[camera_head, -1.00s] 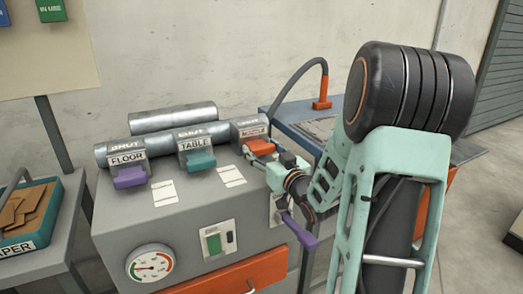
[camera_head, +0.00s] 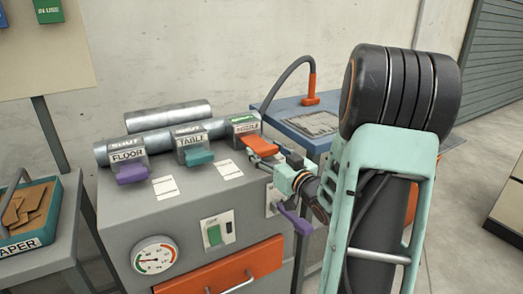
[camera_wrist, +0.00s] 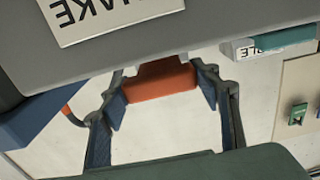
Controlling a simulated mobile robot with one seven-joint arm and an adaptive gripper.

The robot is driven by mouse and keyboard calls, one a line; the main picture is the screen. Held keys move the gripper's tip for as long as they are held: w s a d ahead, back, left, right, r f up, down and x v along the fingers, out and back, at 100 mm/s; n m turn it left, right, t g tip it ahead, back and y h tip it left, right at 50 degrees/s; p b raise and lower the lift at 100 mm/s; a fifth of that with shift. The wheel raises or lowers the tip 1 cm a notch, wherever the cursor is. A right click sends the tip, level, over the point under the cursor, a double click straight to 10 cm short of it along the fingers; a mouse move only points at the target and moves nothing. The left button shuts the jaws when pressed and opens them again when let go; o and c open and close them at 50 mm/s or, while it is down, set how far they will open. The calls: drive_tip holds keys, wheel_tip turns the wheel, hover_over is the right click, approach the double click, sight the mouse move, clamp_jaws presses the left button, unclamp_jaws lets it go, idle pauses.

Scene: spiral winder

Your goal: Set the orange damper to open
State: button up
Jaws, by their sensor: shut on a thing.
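The orange damper handle (camera_head: 262,145) sticks out at the front of the right-hand grey box (camera_head: 246,128) on the pipe, labelled NOZZLE. A green strip shows on top of this box; its word is too small to read. My gripper (camera_head: 266,152) reaches the handle from the right. In the wrist view the orange handle (camera_wrist: 160,82) lies between the two fingers of my gripper (camera_wrist: 162,98), which is shut on it. The FLOOR damper with its purple handle (camera_head: 132,174) and the TABLE damper with its teal handle (camera_head: 199,157) read SHUT on top.
The grey cabinet (camera_head: 165,216) below carries a gauge (camera_head: 153,257), a green switch (camera_head: 214,235) and an orange drawer (camera_head: 235,265). A purple lever (camera_head: 294,218) sticks out below my gripper. A blue table (camera_head: 287,117) stands behind to the right.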

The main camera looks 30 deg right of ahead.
drive_tip(key=shift+s+f, duration=0.1)
drive_tip(key=shift+f, duration=0.05)
drive_tip(key=o, duration=1.7)
drive_tip(key=shift+s, duration=0.1)
drive_tip(key=s, duration=1.2)
drive_tip(key=shift+d, duration=0.2)
